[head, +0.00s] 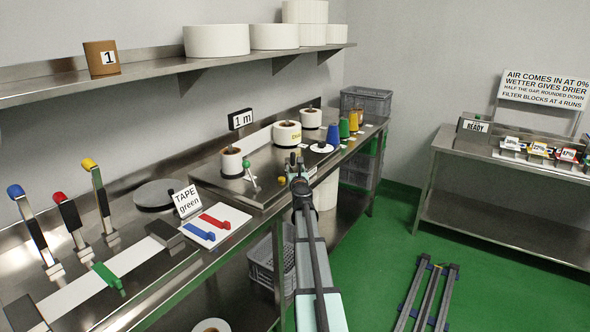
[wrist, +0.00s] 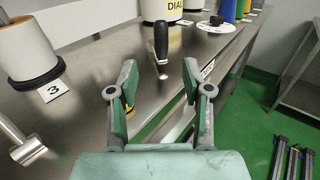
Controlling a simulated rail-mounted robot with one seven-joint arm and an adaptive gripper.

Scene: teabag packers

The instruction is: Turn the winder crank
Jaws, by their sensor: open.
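My gripper (head: 295,162) is over the front part of the steel bench, its fingers open and empty. In the wrist view the gripper (wrist: 158,80) points at an upright black handle (wrist: 161,40) on a short metal stem, which looks like the crank grip. The handle stands beyond the fingertips, roughly between them, with no contact visible. In the head view my gripper largely hides it. A lever with a green knob (head: 246,164) stands to the left; I cannot tell whether it belongs to the winder. A yellow knob (head: 281,181) sits by the left finger.
A white roll (head: 232,161) stands left, and a roll marked DIAL (head: 287,134) behind. Levers, a tape sign (head: 187,202) and a tool card are at left. The green floor (head: 385,235) at right is mostly clear.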

